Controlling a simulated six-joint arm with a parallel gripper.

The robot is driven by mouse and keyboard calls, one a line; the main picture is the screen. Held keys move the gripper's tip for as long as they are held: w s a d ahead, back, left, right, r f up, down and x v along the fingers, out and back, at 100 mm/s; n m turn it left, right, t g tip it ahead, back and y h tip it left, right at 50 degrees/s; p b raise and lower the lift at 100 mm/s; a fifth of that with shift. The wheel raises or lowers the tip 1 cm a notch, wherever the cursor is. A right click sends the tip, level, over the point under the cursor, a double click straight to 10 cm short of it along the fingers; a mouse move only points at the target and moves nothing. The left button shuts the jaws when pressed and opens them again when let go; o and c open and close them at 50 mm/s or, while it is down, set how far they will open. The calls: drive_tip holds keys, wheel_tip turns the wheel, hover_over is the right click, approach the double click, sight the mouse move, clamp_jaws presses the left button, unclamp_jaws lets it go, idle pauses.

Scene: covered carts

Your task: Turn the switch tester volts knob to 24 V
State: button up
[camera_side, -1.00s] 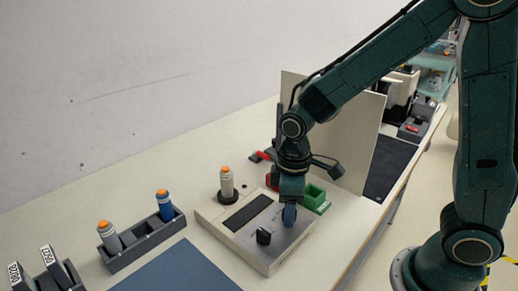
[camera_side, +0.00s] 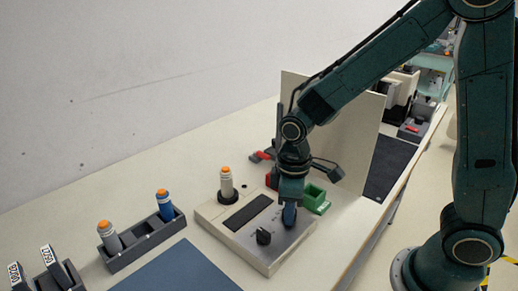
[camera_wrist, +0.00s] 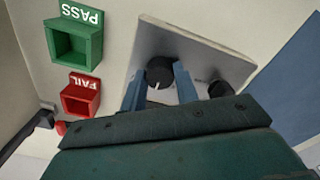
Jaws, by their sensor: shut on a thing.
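The switch tester (camera_side: 226,234) is a low beige box with a silver panel, lying on the table in the side view; its panel (camera_wrist: 205,59) also shows in the wrist view. My gripper (camera_side: 289,222) points down over the panel. In the wrist view its blue fingers (camera_wrist: 158,88) stand on either side of a black round knob (camera_wrist: 160,70) and are shut on it. A white pointer line shows on this knob. A second black knob (camera_side: 263,236) is free beside the gripper and also shows in the wrist view (camera_wrist: 216,89). I cannot read any volts marks.
A green PASS bin (camera_wrist: 77,42) and a red FAIL bin (camera_wrist: 82,95) stand near the tester. A grey orange-capped cylinder (camera_side: 226,184) stands upright at its back left. A dark rack (camera_side: 143,240) holds two more cylinders. A beige upright panel (camera_side: 350,140) stands behind my gripper.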

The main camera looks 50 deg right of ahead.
drive_tip(key=m, duration=0.8)
drive_tip(key=shift+m, duration=0.3)
idle(0.6)
drive_tip(key=o, duration=1)
drive_tip(key=shift+r, duration=0.1)
wheel_tip(320, 180, up, 14)
drive_tip(key=shift+f, duration=0.15)
